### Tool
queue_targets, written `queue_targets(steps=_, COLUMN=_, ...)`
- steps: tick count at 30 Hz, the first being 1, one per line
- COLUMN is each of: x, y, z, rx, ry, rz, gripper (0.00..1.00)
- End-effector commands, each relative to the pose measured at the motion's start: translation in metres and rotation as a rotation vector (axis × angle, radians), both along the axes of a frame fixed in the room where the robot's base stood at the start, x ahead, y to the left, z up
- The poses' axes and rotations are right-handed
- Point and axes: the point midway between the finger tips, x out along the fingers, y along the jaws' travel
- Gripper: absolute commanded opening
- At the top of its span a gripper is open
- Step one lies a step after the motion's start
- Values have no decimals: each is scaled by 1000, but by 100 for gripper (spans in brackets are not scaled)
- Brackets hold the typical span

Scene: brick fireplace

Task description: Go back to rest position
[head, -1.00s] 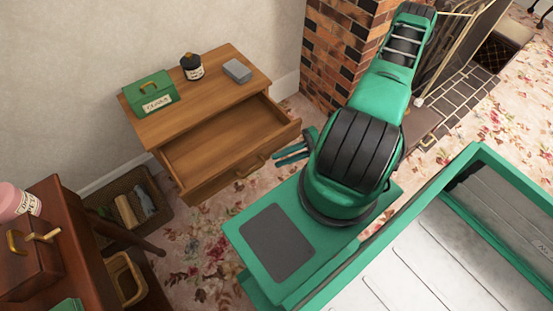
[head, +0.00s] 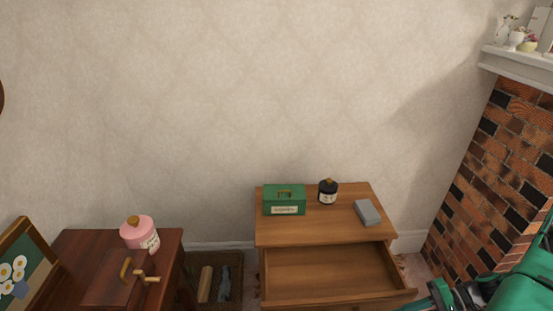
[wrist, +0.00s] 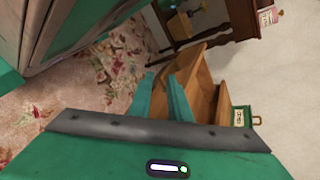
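My gripper (wrist: 160,92) shows in the wrist view with its two green fingers apart and nothing between them. Beyond the fingers is the wooden side table (wrist: 203,85). In the head view the same side table (head: 310,233) stands against the wall with its drawer (head: 330,275) pulled out; the part of the drawer floor in view is bare. Part of my green arm shows at the lower right corner of the head view, near the drawer's right front corner. The fingertips are not clear in the head view.
On the side table are a green box (head: 284,200), a black jar (head: 328,192) and a grey block (head: 367,212). A dark wooden table (head: 85,250) with a pink jar (head: 140,232) stands left. A basket (head: 226,283) is between them. The brick fireplace (head: 500,170) is right.

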Motion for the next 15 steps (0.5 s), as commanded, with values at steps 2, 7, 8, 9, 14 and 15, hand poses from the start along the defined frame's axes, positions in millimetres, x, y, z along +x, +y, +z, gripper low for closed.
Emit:
queue_targets(steps=2, x=2, y=-9, z=16, rx=-59, ry=13, rz=46, gripper=17)
queue_targets(steps=7, x=4, y=-25, z=48, rx=-181, ry=49, rz=123, gripper=17)
queue_targets(steps=8, x=4, y=-28, z=54, rx=-203, ry=54, rz=134, gripper=17)
queue_targets(steps=9, x=4, y=-31, z=62, rx=-231, ry=62, rz=150, gripper=17)
queue_targets(steps=14, x=6, y=-41, z=96, rx=-345, ry=85, rz=202, gripper=17)
queue_targets(steps=15, x=6, y=-43, z=105, rx=-373, ry=91, rz=213, gripper=17)
